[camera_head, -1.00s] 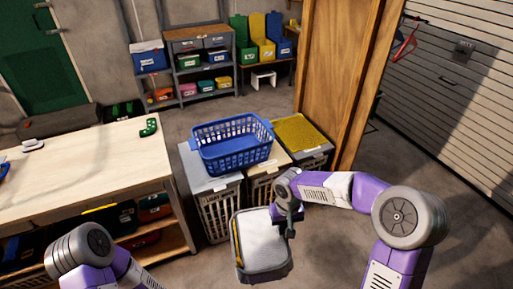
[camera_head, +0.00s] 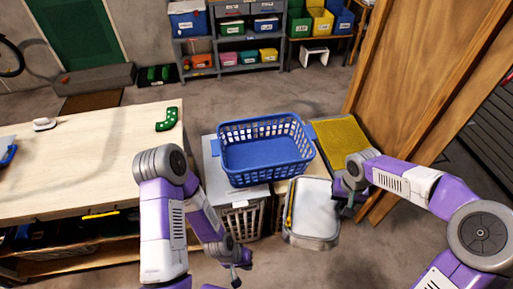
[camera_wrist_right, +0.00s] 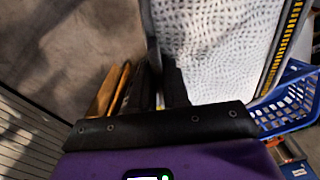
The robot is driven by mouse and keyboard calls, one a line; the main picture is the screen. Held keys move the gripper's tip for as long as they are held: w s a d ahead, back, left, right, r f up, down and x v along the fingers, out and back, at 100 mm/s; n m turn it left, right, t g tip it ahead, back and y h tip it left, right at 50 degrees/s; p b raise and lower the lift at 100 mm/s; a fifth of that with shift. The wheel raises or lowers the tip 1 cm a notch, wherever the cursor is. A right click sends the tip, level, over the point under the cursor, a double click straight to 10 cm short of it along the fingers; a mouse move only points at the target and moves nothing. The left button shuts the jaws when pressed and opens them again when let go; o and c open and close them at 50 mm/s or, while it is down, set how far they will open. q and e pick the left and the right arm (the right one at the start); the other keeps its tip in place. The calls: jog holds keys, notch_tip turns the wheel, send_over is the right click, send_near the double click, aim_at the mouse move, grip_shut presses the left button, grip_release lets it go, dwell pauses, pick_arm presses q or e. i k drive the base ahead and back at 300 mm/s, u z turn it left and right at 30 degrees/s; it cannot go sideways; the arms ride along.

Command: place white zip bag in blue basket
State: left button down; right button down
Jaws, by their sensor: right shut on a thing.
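The white zip bag (camera_head: 315,212) has a grey rim and a yellow zip along its left side. My right gripper (camera_head: 346,192) is shut on its right edge and holds it up, just in front of and to the right of the blue basket. In the right wrist view the bag's white mesh face (camera_wrist_right: 215,45) fills the upper middle beside the fingers (camera_wrist_right: 165,85). The blue basket (camera_head: 265,153) stands upright and looks empty; part of it also shows in the right wrist view (camera_wrist_right: 290,105). My left gripper (camera_head: 238,270) hangs low at the bottom middle; its fingers are too small to judge.
A wooden workbench (camera_head: 80,165) at left carries a green piece (camera_head: 168,119). A wooden panel (camera_head: 425,90) rises at right, close to my right arm.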

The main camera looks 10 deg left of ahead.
aim_at(258, 160)
jog(key=u, duration=0.6)
jog(key=i, duration=0.8)
jog(key=u, duration=0.65)
